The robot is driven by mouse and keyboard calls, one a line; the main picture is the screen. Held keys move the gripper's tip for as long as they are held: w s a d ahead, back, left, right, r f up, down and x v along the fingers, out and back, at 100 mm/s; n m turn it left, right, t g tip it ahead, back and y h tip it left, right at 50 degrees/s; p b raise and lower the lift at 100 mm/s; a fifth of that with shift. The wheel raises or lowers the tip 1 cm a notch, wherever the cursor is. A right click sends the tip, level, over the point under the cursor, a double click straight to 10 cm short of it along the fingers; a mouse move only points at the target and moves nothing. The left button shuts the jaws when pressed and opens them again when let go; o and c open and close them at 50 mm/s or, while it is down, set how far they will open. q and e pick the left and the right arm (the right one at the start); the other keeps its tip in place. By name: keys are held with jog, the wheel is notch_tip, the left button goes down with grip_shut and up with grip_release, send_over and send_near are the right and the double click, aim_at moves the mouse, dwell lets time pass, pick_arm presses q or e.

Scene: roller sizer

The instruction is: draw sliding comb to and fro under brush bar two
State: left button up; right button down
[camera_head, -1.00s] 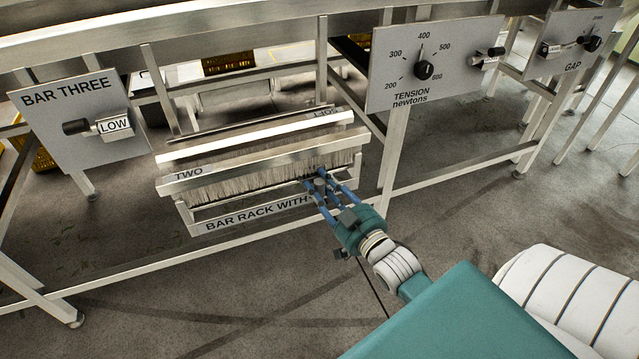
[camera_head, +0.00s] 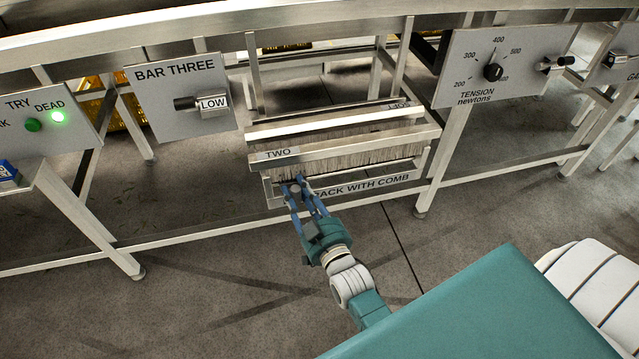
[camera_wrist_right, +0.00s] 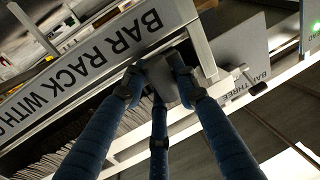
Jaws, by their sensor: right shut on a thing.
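Brush bar two (camera_head: 342,151), a metal bar with grey bristles hanging below it, is the front bar of the rack labelled for the comb (camera_head: 360,186). My right gripper (camera_head: 297,184) is at the left end of this bar, just below the "TWO" label. It is shut on a small grey block of the sliding comb, and the block shows between the fingers in the right wrist view (camera_wrist_right: 162,82). The rest of the comb is hidden by the fingers and the rack. The rack's label board also shows in the wrist view (camera_wrist_right: 95,65). My left gripper is not in view.
A panel marked BAR THREE (camera_head: 182,98) with a LOW switch stands left of the rack. A tension dial panel (camera_head: 505,67) stands to the right. A lower frame rail (camera_head: 200,232) runs behind my right gripper. The floor in front is open.

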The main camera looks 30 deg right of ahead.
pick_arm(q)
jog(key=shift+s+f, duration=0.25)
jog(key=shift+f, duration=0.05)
pick_arm(e)
jog(key=shift+w+a+r, duration=0.1)
jog(key=shift+a+r, duration=0.05)
jog(key=shift+a, duration=0.3)
jog(key=shift+w+a+r, duration=0.1)
jog(key=shift+a, duration=0.3)
jog(key=c, duration=1.4)
grip_release()
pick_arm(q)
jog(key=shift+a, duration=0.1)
pick_arm(e)
jog(key=shift+o, duration=0.5)
jog(key=shift+a+f, duration=0.15)
jog(key=shift+s, duration=0.15)
jog(key=s, duration=1.1)
jog(key=shift+s+a, duration=0.15)
jog(key=shift+s, duration=0.2)
